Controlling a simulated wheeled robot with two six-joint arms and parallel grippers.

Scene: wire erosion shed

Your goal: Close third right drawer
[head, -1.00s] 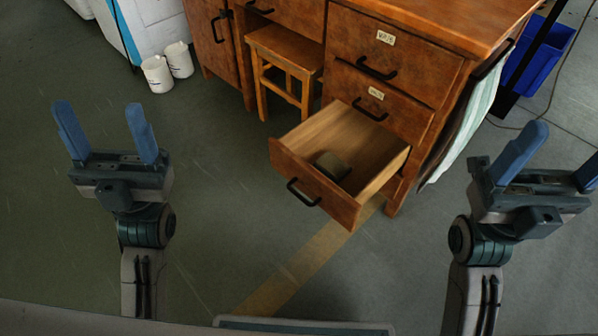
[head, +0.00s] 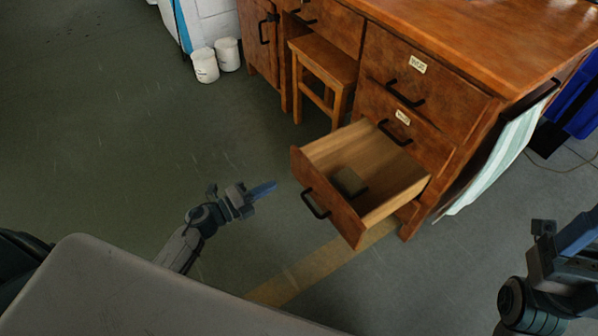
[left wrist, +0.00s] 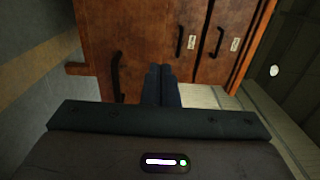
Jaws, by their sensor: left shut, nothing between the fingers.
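The third right drawer (head: 330,200) of the wooden desk is pulled well out. Its black handle (head: 316,204) is on the front, and a dark greyish block (head: 349,181) lies inside. My left gripper (head: 264,190) is shut and empty, left of the drawer front, its blue fingers pointing at it with a gap between. In the left wrist view my shut fingers (left wrist: 161,85) point at the desk fronts, beside the drawer's handle (left wrist: 116,77). My right gripper (head: 578,235) is at the right edge, partly cut off; its opening cannot be made out.
Above the open drawer are two shut, labelled drawers (head: 420,95). A wooden stool (head: 325,60) stands in the knee space. A striped cloth (head: 495,165) hangs at the desk's right side. White pots (head: 205,66) stand at the back. The floor left of the drawer is clear.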

